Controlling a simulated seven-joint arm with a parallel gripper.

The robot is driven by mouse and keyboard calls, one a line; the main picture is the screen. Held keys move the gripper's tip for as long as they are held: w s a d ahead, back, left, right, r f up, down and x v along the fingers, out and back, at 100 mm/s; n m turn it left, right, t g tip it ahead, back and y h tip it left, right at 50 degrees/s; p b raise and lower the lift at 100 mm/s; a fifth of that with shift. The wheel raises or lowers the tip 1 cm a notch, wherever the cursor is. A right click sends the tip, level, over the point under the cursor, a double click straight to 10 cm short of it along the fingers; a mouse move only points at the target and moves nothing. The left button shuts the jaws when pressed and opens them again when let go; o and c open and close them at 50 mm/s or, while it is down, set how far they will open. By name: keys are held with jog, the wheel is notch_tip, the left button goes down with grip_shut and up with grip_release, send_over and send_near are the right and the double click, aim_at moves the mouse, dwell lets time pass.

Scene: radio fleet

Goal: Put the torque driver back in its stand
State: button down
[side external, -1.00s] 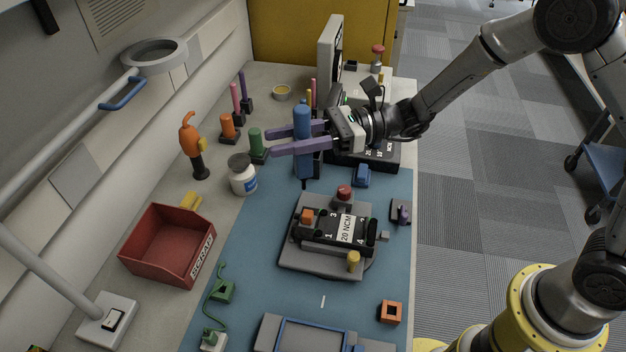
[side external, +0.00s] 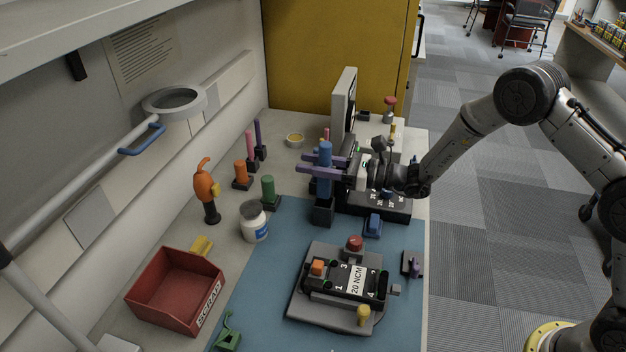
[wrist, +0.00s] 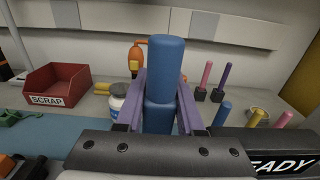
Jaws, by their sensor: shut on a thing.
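The blue torque driver (side external: 325,156) is upright between the purple fingers of my gripper (side external: 304,165), which is shut on its handle. In the wrist view the driver (wrist: 166,60) rises between the two fingers. Its dark stand (side external: 322,213) is directly below it at the back edge of the blue mat. The driver's lower end meets the stand's top in the side view, and its tip is hidden. I cannot tell how deep it sits in the stand.
A green-handled tool (side external: 268,188) and an orange one (side external: 241,173) stand to the left. A black control box (side external: 375,204) is close at the right. The 20 NCM fixture (side external: 340,287) lies in front.

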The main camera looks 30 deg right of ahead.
jog(key=shift+f, duration=1.95)
jog(key=c, duration=0.8)
grip_release()
jog(key=shift+f, duration=0.1)
jog(key=v, duration=1.2)
jog(key=shift+r, duration=0.25)
